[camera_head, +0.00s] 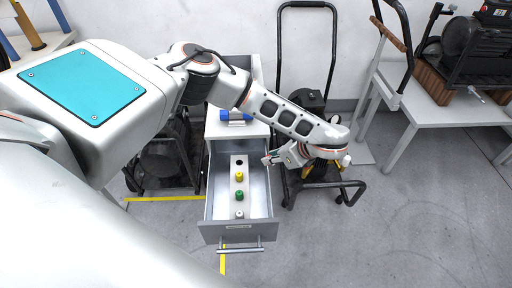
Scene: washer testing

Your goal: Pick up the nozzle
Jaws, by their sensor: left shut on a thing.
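An open drawer (211,205) holds a pale strip-shaped rack (238,187). On the rack stand a yellow nozzle (239,177), a green nozzle (239,196) and a whitish nozzle (239,214) in a row. At the rack's far end is a dark round spot (239,162), which looks like a hole. My left gripper (268,159) is at the drawer's right edge, right of the dark spot and apart from the standing nozzles. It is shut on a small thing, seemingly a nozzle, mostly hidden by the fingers. My right gripper is not in view.
A blue object (234,116) lies on the white cabinet top behind the drawer. A black wheeled cart (318,180) stands close to the right of the drawer. A white table (440,112) with machinery is at the right. The front right floor is clear.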

